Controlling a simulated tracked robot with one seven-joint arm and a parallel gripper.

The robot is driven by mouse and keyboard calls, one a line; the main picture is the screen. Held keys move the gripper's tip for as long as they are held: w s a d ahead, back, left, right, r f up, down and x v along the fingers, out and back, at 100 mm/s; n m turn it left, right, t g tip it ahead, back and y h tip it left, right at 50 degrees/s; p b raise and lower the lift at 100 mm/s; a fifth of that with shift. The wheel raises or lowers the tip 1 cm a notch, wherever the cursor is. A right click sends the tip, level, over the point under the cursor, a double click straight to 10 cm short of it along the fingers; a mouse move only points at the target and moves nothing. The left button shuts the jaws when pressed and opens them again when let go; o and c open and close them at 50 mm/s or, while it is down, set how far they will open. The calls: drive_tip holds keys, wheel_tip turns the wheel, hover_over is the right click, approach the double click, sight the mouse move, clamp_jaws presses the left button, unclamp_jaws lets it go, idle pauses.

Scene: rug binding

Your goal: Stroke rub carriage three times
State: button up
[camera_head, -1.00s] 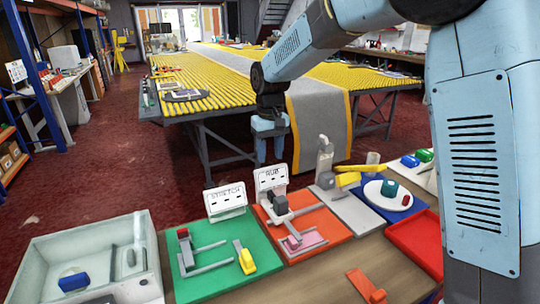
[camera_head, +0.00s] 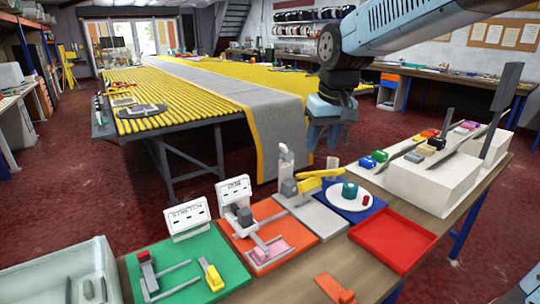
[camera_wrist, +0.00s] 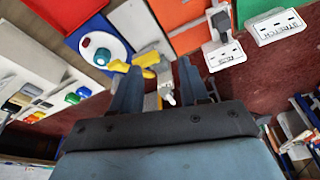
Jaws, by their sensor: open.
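The orange rub board (camera_head: 303,235) stands in the middle of the row of stations, with a white sign marked RUB (camera_head: 233,188) behind it. A dark grey block, which looks like the rub carriage (camera_head: 245,217), sits by the sign near grey rails. A pink pad (camera_head: 264,251) lies at the board's front. My gripper (camera_head: 322,138) is open and empty, pointing down beyond and above the boards, apart from the carriage. In the wrist view my fingers (camera_wrist: 160,88) are spread; the orange board (camera_wrist: 183,38) and dark block (camera_wrist: 219,22) show above and right of them.
A green stretch board (camera_head: 200,255) lies left. A grey board (camera_head: 318,220) with a yellow-handled device and a blue mat with a white plate (camera_head: 350,205) lie right. A red tray (camera_head: 392,241), a white tub (camera_head: 75,270) and white tool blocks (camera_head: 430,190) flank them.

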drive_tip(key=s+d+f+m+t+h, duration=0.1)
drive_tip(key=s+d+m+t, duration=0.2)
drive_tip(key=s+d, duration=0.9)
drive_tip(key=s, duration=0.4)
drive_tip(key=shift+d, duration=0.15)
drive_tip(key=shift+s, duration=0.1)
